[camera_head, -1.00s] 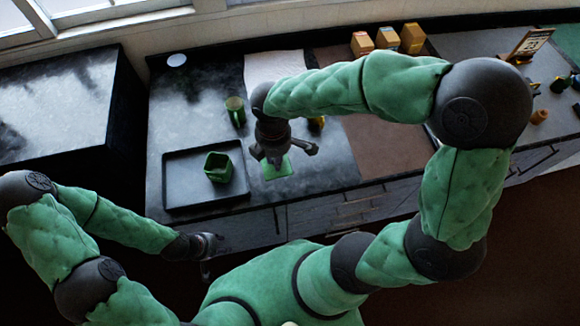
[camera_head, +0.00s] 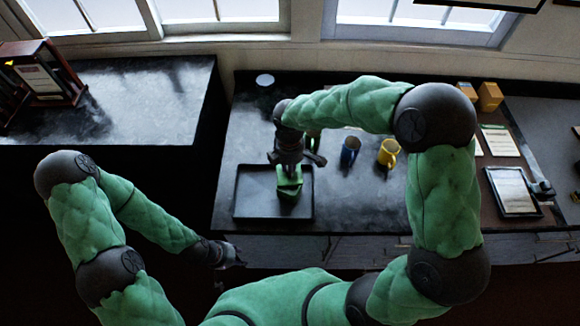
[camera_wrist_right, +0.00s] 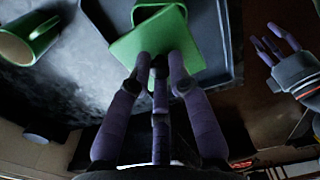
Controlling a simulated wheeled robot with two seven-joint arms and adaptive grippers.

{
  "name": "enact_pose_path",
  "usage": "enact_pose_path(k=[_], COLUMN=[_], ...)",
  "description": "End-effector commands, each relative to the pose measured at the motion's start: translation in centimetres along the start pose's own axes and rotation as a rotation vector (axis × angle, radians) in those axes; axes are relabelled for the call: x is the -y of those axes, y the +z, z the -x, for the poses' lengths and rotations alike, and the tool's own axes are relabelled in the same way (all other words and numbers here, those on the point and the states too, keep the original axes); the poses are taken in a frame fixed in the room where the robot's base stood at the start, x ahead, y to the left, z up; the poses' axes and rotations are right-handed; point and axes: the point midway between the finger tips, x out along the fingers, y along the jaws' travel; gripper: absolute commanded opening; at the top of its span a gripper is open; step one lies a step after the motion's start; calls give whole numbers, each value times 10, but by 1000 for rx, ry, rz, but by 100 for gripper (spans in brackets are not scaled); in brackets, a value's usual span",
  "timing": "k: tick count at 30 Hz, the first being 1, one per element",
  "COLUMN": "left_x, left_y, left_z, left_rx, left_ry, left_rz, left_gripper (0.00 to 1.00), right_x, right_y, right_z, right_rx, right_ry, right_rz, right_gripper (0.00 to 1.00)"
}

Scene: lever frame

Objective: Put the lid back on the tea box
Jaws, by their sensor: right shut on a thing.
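The green square tea box (camera_head: 289,195) stands in the black tray (camera_head: 244,213). The flat green lid (camera_head: 288,182) is over the box, and it also shows in the right wrist view (camera_wrist_right: 150,42). My right gripper (camera_head: 291,163) is shut on the lid at its near edge. In the wrist view the lid looks offset and turned from the box, whose rim (camera_wrist_right: 158,8) shows behind it. I cannot tell whether they touch. My left gripper (camera_head: 236,257) is low in front of the counter edge; in the wrist view its fingers (camera_wrist_right: 270,43) look spread and empty.
A blue mug (camera_head: 350,151) and a yellow mug (camera_head: 389,152) stand right of the tray. A green mug (camera_wrist_right: 36,38) shows in the wrist view, mostly hidden in the head view. A framed tablet-like panel (camera_head: 514,192) lies further right. A white disc (camera_head: 265,80) is at the back.

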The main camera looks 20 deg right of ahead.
Motion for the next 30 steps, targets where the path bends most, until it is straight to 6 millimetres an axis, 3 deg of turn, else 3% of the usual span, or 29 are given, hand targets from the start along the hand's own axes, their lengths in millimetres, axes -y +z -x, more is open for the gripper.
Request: enact_pose_path(k=[16, 30], left_x=[12, 13], left_y=[-2, -2], left_z=[-34, -36], left_rx=[0, -1], left_ry=[0, 0], left_rz=[0, 0], left_gripper=[40, 40], right_x=[0, 0], right_y=[0, 0], right_z=[-47, -53], right_rx=[0, 0], right_ry=[0, 0], right_rz=[0, 0], right_gripper=[0, 0])
